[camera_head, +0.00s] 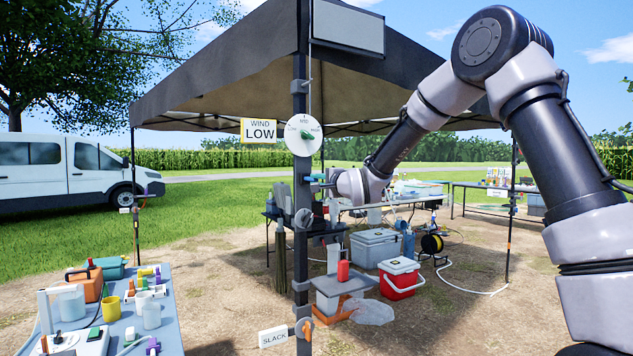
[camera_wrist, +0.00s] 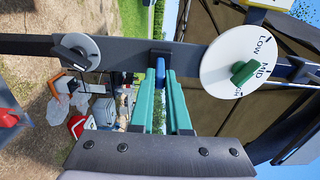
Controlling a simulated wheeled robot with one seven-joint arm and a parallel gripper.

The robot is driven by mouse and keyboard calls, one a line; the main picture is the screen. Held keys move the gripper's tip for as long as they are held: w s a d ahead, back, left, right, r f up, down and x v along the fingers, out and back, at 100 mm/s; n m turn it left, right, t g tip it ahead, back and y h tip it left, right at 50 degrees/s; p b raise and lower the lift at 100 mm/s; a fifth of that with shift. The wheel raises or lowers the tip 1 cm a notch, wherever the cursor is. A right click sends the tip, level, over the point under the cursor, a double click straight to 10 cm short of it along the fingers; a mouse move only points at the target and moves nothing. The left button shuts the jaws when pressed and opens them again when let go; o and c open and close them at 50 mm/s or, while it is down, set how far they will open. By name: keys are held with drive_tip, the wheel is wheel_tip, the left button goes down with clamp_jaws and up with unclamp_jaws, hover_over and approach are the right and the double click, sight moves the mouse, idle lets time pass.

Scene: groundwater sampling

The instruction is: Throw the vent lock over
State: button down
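A blue lever (camera_wrist: 160,70) on a small dark mount sits on the dark canopy pole (camera_head: 301,110). It may be the vent lock; I see no label on it. My gripper (camera_wrist: 161,84) has its two teal fingers on either side of the blue lever, close against it, and they look shut on it. In the head view the fingers and blue lever show small beside the pole, below the white dial (camera_head: 304,134). The dial has a green knob (camera_wrist: 243,71) and LOW, MID markings. On the pole's other side of the lever is a round disc with a dark knob (camera_wrist: 73,54).
A WIND LOW sign (camera_head: 258,130) hangs beside the dial. An orange knob (camera_head: 304,328) and a SLACK sign (camera_head: 273,337) are low on the pole. A cluttered blue table (camera_head: 175,325) stands at left. A red cooler (camera_head: 400,278) and a grey cooler (camera_head: 376,247) stand behind the pole.

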drive_tip(key=shift+w+a+f+t+y, duration=0.1)
drive_tip(key=shift+w+f+t+y, duration=0.15)
drive_tip(key=shift+f, duration=0.35)
drive_tip(key=shift+a+f+t+y, duration=0.15)
drive_tip(key=shift+f+t, duration=0.2)
drive_tip(key=shift+f, duration=0.25)
drive_tip(key=shift+w+d+f+t+y, duration=0.1)
drive_tip(key=shift+w+f+t+y, duration=0.15)
drive_tip(key=shift+f, duration=0.35)
drive_tip(key=shift+s+f, duration=0.1)
drive_tip(key=shift+w+a+f+t+y, duration=0.3)
drive_tip(key=shift+w+f+t+y, duration=0.1)
drive_tip(key=shift+f+t, duration=0.1)
drive_tip(key=shift+w+a+f+t+y, duration=0.25)
drive_tip(key=shift+w+f+t, duration=0.1)
drive_tip(key=shift+f+t, duration=0.15)
drive_tip(key=c, duration=0.8)
unclamp_jaws()
drive_tip(key=shift+w+a, duration=0.1)
drive_tip(key=shift+w, duration=0.05)
